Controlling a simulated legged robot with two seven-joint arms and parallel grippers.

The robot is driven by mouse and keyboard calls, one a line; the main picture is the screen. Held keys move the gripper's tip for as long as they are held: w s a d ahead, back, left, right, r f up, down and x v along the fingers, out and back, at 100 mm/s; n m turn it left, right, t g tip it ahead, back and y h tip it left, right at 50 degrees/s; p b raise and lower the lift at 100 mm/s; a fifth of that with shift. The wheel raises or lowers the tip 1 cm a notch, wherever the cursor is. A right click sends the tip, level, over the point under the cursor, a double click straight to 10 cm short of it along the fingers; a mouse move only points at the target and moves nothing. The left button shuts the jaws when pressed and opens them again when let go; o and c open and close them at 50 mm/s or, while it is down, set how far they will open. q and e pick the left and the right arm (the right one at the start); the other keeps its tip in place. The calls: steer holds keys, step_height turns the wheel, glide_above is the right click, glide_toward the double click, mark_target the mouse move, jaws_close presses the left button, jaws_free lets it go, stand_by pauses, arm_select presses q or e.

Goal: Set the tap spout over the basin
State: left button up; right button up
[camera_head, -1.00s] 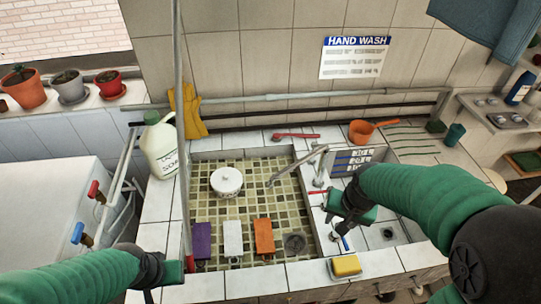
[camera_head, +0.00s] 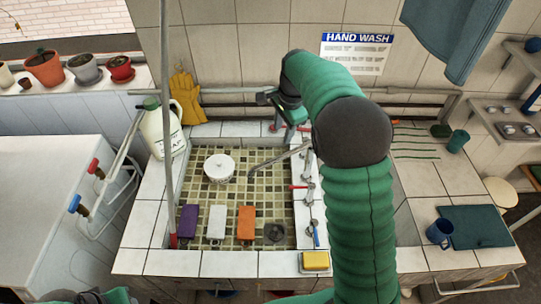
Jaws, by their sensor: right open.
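The grey tap spout (camera_head: 276,161) reaches left from the tap on the right-hand ledge. Its tip is above the basin's mosaic floor. The basin (camera_head: 190,188) is sunk in white tiles. My right gripper (camera_head: 286,132) is open behind the spout, near the basin's back edge, and appears apart from it. My right arm covers part of the ledge right of the tap. My left gripper is out of view; only a bit of the left arm shows at the bottom left.
A white lidded pot (camera_head: 219,168), purple (camera_head: 188,222), white (camera_head: 217,224) and orange (camera_head: 246,223) blocks lie in the basin. A yellow sponge (camera_head: 315,261) sits on the front rim. A thin upright pole (camera_head: 167,110) stands at left. A jug (camera_head: 158,130) is behind it.

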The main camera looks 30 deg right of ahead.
mark_target(276, 158)
steer(key=w+f+p, duration=0.1)
steer(key=f, duration=0.4)
steer(key=w+f+p, duration=0.1)
steer(key=f, duration=0.4)
steer(key=w+f+p, duration=0.1)
steer(key=f, duration=0.4)
steer(key=shift+w+a+f+p, duration=0.1)
steer(key=shift+a+f+p, duration=0.05)
steer(key=shift+f+p, duration=0.2)
steer(key=shift+f, duration=0.2)
steer(key=shift+r, duration=0.1)
steer(key=c, duration=0.4)
steer(key=shift+a, duration=0.15)
jaws_close()
